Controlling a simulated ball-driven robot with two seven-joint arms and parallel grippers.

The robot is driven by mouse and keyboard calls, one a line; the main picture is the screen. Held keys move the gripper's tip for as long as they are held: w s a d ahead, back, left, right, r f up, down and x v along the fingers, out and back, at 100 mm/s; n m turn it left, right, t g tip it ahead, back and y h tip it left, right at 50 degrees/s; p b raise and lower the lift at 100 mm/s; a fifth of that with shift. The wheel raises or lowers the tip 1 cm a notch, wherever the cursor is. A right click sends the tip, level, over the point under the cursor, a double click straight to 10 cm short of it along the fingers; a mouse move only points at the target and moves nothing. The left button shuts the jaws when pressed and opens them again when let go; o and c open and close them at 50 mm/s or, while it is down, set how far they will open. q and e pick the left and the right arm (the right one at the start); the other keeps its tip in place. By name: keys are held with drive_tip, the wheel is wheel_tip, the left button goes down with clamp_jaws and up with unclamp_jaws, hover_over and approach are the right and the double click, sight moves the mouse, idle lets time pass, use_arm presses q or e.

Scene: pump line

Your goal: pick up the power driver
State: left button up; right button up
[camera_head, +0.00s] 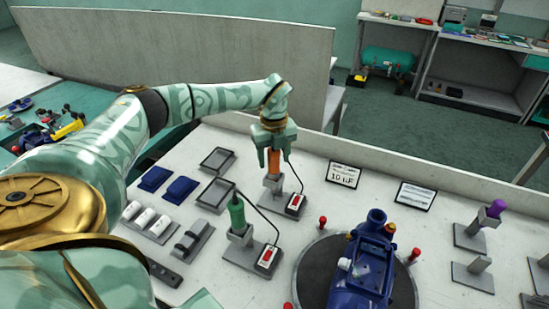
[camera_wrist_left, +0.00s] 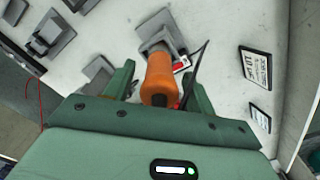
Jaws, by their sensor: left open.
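An orange-handled power driver (camera_head: 273,163) stands upright in a grey stand with a small red-button box beside it. In the left wrist view the orange handle (camera_wrist_left: 160,70) is between the two green fingers. My left gripper (camera_head: 273,152) is above the stand, pointing down, with its open fingers on either side of the upper handle. A gap shows on both sides of the handle in the wrist view. A similar green-handled tool (camera_head: 237,215) stands in another grey stand nearer. My right gripper is not in view.
A blue pump (camera_head: 362,262) sits on a dark round plate to the right. Grey trays (camera_head: 216,194), blue blocks (camera_head: 181,189) and white cylinders lie left. Label signs (camera_head: 343,174) stand behind. A purple-topped tool (camera_head: 495,210) stands far right. Black cords run near both tools.

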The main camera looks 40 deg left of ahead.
use_arm(q)
drive_tip(key=c, duration=1.1)
wheel_tip(320, 180, up, 23)
drive_tip(key=p, duration=1)
